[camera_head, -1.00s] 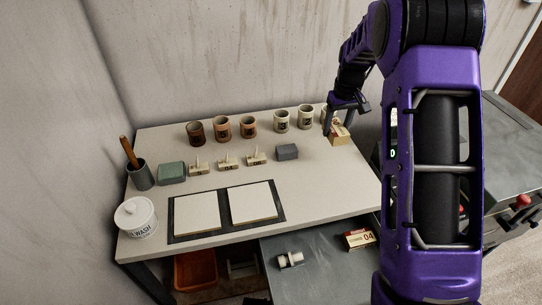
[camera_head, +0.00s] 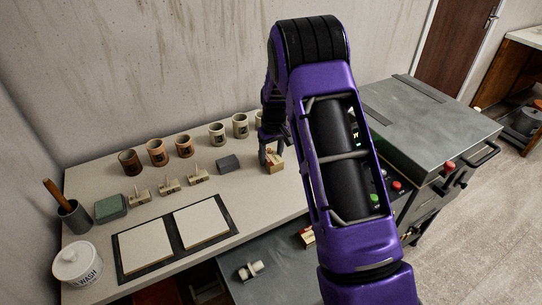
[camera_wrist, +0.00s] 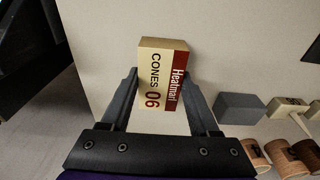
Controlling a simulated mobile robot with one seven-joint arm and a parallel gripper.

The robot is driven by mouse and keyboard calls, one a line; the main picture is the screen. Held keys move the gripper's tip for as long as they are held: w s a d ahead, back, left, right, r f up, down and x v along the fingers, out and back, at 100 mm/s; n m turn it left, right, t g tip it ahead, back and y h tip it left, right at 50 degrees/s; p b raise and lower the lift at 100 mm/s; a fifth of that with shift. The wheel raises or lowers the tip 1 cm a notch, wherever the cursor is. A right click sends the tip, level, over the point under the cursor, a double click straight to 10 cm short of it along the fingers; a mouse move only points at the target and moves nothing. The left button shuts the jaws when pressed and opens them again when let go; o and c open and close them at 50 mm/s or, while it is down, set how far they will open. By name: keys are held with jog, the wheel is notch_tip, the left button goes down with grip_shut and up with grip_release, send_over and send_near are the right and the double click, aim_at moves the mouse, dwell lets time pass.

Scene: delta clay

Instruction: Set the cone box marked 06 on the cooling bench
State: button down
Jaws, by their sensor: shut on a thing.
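The cone box marked 06 (camera_wrist: 161,82) shows in the wrist view, cream and dark red, with "CONES 06" readable on it. My gripper (camera_wrist: 162,85) has a finger on each side of it and is shut on it. In the head view the box (camera_head: 275,161) is at the back right of the pale table, below my gripper (camera_head: 270,150). I cannot tell whether it touches the tabletop. No label shows which surface is the cooling bench. A lower grey bench (camera_head: 285,275) stands in front of the pale table, partly hidden by my arm.
The pale table (camera_head: 250,190) holds several cups at the back, small stamped pieces, a grey block (camera_head: 228,164), two white tiles and a WASH jar (camera_head: 78,263). A second box (camera_head: 307,237) and a white fitting (camera_head: 251,270) lie on the grey bench. A grey-topped unit (camera_head: 430,115) stands right.

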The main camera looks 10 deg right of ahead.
aim_at(273, 158)
jog(key=shift+f, duration=0.2)
jog(key=shift+c, duration=0.6)
grip_release()
jog(key=shift+r, duration=0.1)
notch_tip(273, 158, up, 12)
jog(key=s, duration=0.1)
jog(key=shift+d+p, duration=0.2)
jog(key=shift+p, duration=0.1)
jog(key=shift+r, duration=0.2)
